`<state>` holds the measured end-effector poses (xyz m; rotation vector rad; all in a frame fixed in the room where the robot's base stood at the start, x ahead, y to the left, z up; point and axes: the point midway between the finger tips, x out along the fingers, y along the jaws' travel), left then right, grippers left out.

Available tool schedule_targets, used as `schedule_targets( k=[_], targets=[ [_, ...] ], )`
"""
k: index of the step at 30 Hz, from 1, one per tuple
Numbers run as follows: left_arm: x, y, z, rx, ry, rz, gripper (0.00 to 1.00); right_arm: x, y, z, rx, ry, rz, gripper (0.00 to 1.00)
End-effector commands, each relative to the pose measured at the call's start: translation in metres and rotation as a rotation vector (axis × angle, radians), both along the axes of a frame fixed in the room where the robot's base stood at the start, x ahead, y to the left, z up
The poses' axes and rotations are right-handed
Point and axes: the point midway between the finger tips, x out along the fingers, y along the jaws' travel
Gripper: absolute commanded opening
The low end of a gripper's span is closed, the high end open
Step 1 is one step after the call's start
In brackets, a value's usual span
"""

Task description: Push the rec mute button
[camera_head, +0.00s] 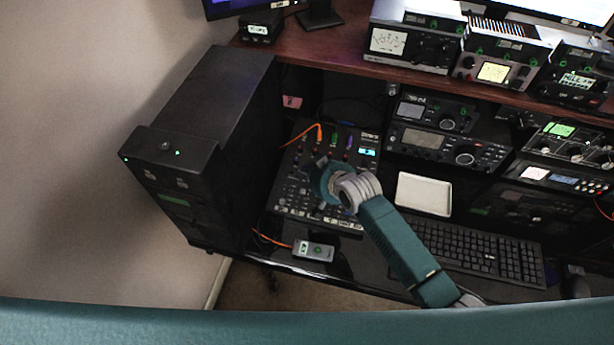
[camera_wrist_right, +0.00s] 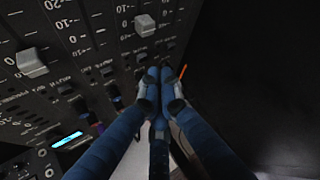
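The black mixer (camera_head: 290,195) stands on the desk beside the black cabinet, with rows of knobs, faders and small buttons. My right gripper (camera_wrist_right: 156,76) has its blue fingers drawn together at the tips, with nothing seen between them, close over the mixer panel. In the head view the right gripper (camera_head: 325,182) hides part of the mixer's middle. The wrist view shows white fader caps (camera_wrist_right: 32,62) and a row of small dark buttons (camera_wrist_right: 108,71) with mute lettering beside some. I cannot tell which button is rec mute, nor whether the fingertips touch the panel. My left gripper is not in view.
A tall black cabinet (camera_head: 210,120) stands left of the mixer. A keyboard (camera_head: 475,250) and a pale tray (camera_head: 424,194) lie to the right. A small grey device (camera_head: 314,250) with an orange cable sits in front. Radios (camera_head: 430,140) fill the shelves behind.

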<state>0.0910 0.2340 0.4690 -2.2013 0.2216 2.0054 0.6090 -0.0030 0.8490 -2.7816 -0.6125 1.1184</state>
Motion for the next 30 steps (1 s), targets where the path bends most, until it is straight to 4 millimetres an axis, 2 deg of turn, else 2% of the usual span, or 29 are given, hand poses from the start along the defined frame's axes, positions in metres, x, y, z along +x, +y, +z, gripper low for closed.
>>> schedule_targets(
  k=[30],
  targets=[
    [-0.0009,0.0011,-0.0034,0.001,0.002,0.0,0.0,0.0007,-0.0002,-0.0087,0.0,0.0,0.0,0.0]
  ],
)
